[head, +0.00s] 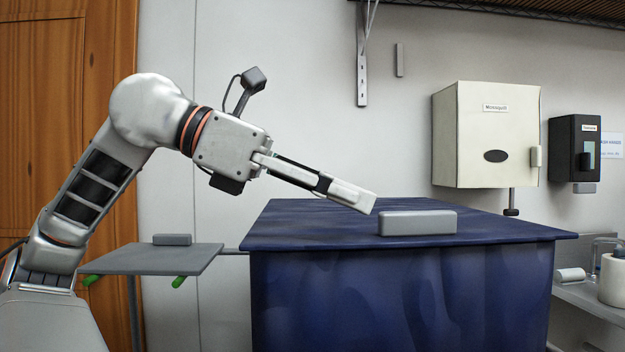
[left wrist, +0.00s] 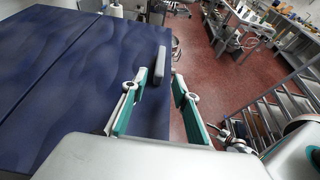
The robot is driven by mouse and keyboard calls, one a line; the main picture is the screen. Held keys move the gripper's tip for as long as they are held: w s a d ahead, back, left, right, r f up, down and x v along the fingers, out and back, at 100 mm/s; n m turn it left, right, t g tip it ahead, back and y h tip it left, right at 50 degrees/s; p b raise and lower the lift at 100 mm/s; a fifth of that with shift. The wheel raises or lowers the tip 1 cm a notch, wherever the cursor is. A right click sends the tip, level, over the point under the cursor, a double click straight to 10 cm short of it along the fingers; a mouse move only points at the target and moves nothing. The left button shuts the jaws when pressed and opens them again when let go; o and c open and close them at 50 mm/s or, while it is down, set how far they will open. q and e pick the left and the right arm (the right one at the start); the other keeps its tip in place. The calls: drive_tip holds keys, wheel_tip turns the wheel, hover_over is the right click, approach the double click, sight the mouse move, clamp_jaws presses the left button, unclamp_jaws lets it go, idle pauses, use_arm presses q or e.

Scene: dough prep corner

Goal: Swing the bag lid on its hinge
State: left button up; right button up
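The bag is a large dark blue box-shaped body (head: 400,300) with a flat blue lid (head: 320,222) lying on top, and the lid looks closed. A grey bar-shaped handle (head: 417,223) sits on the lid near its front edge. It also shows in the left wrist view (left wrist: 159,66), beside the lid's blue surface (left wrist: 50,80). My left gripper (head: 368,203) points down and right, its tips just left of the handle and slightly above it. In the left wrist view the fingers (left wrist: 160,77) are apart, with the handle just beyond the gap. Contact is not visible. My right gripper is not in view.
A small grey side table (head: 150,260) with a grey block (head: 172,240) stands left of the bag. A cream box (head: 487,135) and a black dispenser (head: 574,148) hang on the wall. A shelf with a white roll (head: 612,280) is at right. Red floor (left wrist: 215,65) shows in the wrist view.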

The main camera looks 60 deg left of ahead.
use_arm(q)
drive_tip(key=shift+v, duration=2.15)
drive_tip(key=shift+f, duration=0.1)
